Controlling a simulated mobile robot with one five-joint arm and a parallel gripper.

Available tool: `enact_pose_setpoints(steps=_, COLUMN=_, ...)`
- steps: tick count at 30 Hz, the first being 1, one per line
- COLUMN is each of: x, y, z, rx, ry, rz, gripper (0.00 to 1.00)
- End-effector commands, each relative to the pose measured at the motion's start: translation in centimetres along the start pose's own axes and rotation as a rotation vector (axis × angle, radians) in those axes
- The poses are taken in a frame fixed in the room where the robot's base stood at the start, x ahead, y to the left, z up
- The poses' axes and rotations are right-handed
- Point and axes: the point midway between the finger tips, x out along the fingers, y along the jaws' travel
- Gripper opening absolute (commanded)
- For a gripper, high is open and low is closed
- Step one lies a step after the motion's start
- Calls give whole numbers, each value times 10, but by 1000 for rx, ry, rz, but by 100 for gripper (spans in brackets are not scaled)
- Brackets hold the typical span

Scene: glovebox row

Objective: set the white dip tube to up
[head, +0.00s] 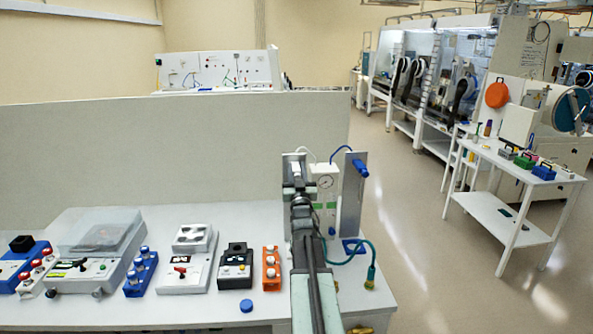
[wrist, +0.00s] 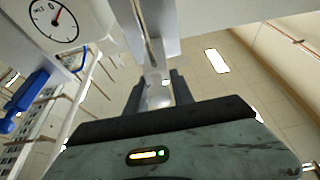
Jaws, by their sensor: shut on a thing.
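My gripper (wrist: 157,92) is shut on a pale piece (wrist: 158,88) between its two dark fingers in the wrist view; I take this to be the white dip tube's handle. In the head view my gripper (head: 297,188) is in front of a grey upright plate (head: 293,160) at the bench's right end. My arm covers most of the plate's lower part. A thin white hose (head: 304,150) curves from the plate's top. Which way the white handle points is hard to tell.
A white gauge box (head: 326,183) stands right of my gripper. Beyond it, a blue handle (head: 361,168) sits on another grey plate (head: 350,200). A green hose (head: 352,253) hangs by the bench edge. Several devices line the bench (head: 210,310) to the left.

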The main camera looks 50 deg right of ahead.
Motion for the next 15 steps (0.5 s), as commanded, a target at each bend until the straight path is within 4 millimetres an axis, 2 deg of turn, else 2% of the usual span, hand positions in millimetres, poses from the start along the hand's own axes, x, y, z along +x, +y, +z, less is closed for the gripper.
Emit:
enact_pose_setpoints(steps=7, x=1, y=-1, z=-2, rx=1, ry=11, rz=-2, gripper=0)
enact_pose_setpoints(steps=8, x=1, y=-1, z=-2, rx=1, ry=11, rz=-2, gripper=32)
enact_pose_setpoints(steps=9, x=1, y=-1, z=-2, rx=1, ry=10, rz=-2, gripper=43)
enact_pose_setpoints(steps=15, x=1, y=0, z=-2, rx=0, ry=8, rz=-1, gripper=43)
